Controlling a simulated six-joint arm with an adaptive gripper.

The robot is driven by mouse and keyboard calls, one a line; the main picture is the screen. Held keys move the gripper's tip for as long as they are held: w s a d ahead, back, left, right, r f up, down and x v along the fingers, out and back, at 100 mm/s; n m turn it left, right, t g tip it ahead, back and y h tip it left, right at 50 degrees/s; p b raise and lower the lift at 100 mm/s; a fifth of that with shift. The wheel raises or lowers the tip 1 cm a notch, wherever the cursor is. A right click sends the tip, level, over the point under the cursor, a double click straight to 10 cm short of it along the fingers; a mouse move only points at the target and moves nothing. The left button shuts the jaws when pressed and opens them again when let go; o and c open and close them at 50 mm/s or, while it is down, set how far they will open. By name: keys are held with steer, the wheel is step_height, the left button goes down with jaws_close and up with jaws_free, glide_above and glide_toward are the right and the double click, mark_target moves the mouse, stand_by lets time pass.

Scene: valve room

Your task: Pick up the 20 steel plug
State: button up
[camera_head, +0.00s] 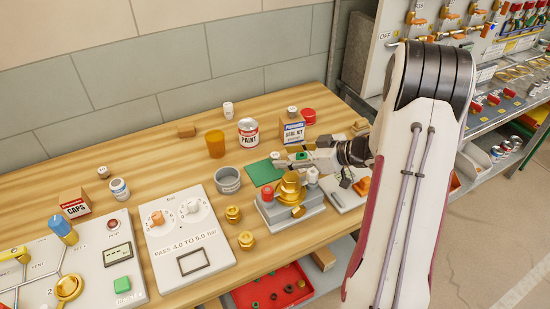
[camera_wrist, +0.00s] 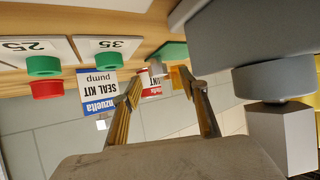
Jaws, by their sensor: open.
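My gripper (camera_head: 288,165) is open and empty, just behind the grey fixture with the brass fitting (camera_head: 290,187). Its two fingers (camera_wrist: 159,86) show apart in the wrist view, which is upside down. A steel-coloured piece with a round collar and an angular end (camera_wrist: 282,135) stands close at the right there, outside the fingers. It may be the steel plug; I see no 20 on it. In the head view a pale silver piece (camera_head: 312,176) stands at the fixture's right end. Cards marked 25 (camera_wrist: 27,46) and 35 (camera_wrist: 103,45) show beyond, with green pieces; no card marked 20 is readable.
Behind my gripper stand the seal kit box (camera_head: 292,132), the paint can (camera_head: 248,133) and an orange cup (camera_head: 215,144). A red tray (camera_head: 272,288) sits below the bench edge.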

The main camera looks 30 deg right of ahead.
mark_target(276, 155)
steer(key=shift+x, duration=2.55)
steer(key=shift+w+d+r, duration=0.1)
steer(key=shift+w+r, duration=0.05)
steer(key=shift+w, duration=0.05)
jaws_close()
